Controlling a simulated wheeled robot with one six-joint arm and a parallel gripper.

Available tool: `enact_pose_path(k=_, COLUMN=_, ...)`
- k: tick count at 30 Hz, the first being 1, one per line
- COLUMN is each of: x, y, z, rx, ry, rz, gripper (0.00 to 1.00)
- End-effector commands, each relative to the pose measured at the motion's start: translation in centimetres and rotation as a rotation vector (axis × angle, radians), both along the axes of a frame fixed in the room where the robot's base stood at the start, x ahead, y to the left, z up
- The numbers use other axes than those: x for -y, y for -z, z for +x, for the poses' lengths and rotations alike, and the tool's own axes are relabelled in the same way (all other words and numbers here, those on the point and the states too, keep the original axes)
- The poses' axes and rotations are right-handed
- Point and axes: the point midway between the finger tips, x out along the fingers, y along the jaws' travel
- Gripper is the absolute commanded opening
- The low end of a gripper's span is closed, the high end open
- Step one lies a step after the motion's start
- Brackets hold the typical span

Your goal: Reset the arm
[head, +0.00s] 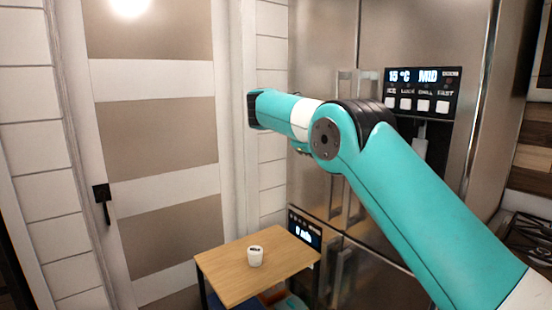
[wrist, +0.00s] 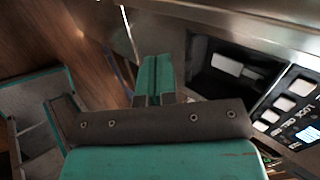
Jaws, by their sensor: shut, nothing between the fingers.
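My gripper (wrist: 156,77) shows in the wrist view as two teal fingers pressed together, with nothing between them. It is beside the fridge's dispenser recess (wrist: 222,68), which lies just right of the fingers; I cannot tell the exact gap. In the head view my teal arm reaches up from the lower right and bends at a dark joint. Its upper link points left, in front of the steel fridge (head: 318,45). The gripper's fingers are not clearly visible there, hidden by the arm.
The fridge's control panel (head: 422,91) has a lit display and several white buttons; it also shows in the wrist view (wrist: 290,112). A small wooden table (head: 230,281) bears a white cup (head: 255,257). A striped door (head: 155,125) with a black handle stands left.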

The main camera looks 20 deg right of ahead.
Motion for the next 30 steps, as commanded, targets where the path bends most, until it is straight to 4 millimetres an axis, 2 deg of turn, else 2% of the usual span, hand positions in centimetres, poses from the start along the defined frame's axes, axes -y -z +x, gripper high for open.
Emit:
enact_pose_path(k=4, x=-0.1, y=-0.1, z=0.0, rx=-0.012, ry=-0.021, rz=-0.002, gripper=0.00)
enact_pose_path(k=7, x=-0.8, y=-0.8, z=0.0, rx=-0.082, ry=-0.147, rz=-0.020, gripper=0.00)
enact_pose_path(k=11, x=-3.3, y=-1.8, z=-0.9, rx=-0.283, ry=-0.520, rz=-0.075, gripper=0.00)
enact_pose_path(k=14, x=-6.2, y=-1.8, z=-3.3, rx=-0.468, ry=-0.906, rz=-0.137, gripper=0.00)
enact_pose_path(k=17, x=-9.6, y=-0.8, z=-7.2, rx=-0.629, ry=-1.305, rz=-0.205, gripper=0.00)
enact_pose_path(k=20, x=-13.2, y=0.7, z=-12.8, rx=-0.749, ry=-1.713, rz=-0.281, gripper=0.00)
enact_pose_path(k=23, x=-16.6, y=2.7, z=-19.8, rx=-0.814, ry=-2.123, rz=-0.366, gripper=0.00)
enact_pose_path(k=24, x=-17.7, y=3.4, z=-22.7, rx=-0.820, ry=-2.274, rz=-0.401, gripper=0.00)
enact_pose_path(k=27, x=-20.1, y=5.1, z=-29.6, rx=-0.795, ry=-2.608, rz=-0.486, gripper=0.00)
enact_pose_path(k=30, x=-21.7, y=6.4, z=-35.4, rx=-0.727, ry=-2.866, rz=-0.564, gripper=0.00)
